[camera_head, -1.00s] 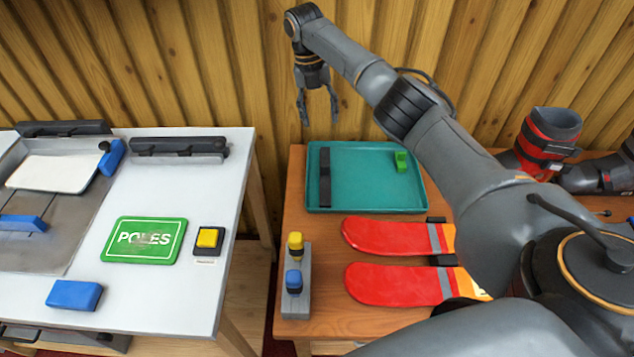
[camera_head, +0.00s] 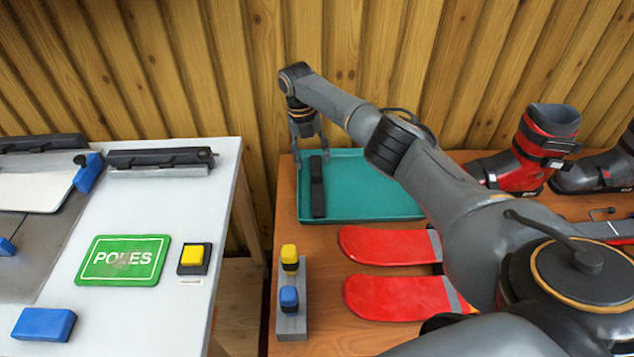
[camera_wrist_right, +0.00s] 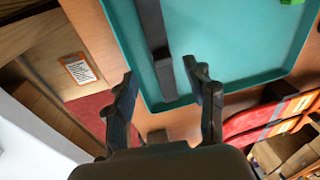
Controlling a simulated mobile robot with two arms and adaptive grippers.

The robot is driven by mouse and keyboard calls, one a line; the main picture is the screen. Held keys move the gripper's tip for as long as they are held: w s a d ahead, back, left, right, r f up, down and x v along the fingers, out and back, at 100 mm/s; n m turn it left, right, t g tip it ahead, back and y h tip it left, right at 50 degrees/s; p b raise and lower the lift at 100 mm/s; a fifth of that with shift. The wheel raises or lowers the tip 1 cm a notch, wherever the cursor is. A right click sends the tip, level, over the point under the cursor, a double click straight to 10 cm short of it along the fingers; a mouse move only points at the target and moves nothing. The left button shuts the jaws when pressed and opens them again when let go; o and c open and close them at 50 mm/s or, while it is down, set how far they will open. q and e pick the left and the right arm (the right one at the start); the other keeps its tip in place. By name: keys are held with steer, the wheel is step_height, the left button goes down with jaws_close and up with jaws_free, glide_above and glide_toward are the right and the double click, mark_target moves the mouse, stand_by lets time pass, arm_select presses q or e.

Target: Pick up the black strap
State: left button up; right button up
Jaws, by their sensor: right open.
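The black strap (camera_head: 317,187) lies lengthwise near the left side of the teal tray (camera_head: 372,205). My right gripper (camera_head: 311,156) is open and empty, above the tray's back left corner, near the strap's far end. In the right wrist view the strap (camera_wrist_right: 153,38) runs down from the top edge, between and beyond the two spread fingers (camera_wrist_right: 163,100). The fingers look apart from the strap. My left gripper is not in view.
Two red skis (camera_head: 392,298) lie in front of the tray. A grey block with yellow and blue knobs (camera_head: 291,300) stands at the table's left edge. A red boot (camera_head: 540,150) stands at the right. A white bench (camera_head: 130,320) is across a gap on the left.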

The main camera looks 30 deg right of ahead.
mark_target(316, 174)
steer(key=f, duration=0.2)
steer(key=s+f, duration=0.1)
steer(key=f, duration=0.1)
steer(key=shift+s+d+f+p, duration=0.1)
steer(key=shift+d+f+p, duration=0.1)
steer(key=shift+f+p, duration=0.15)
jaws_close()
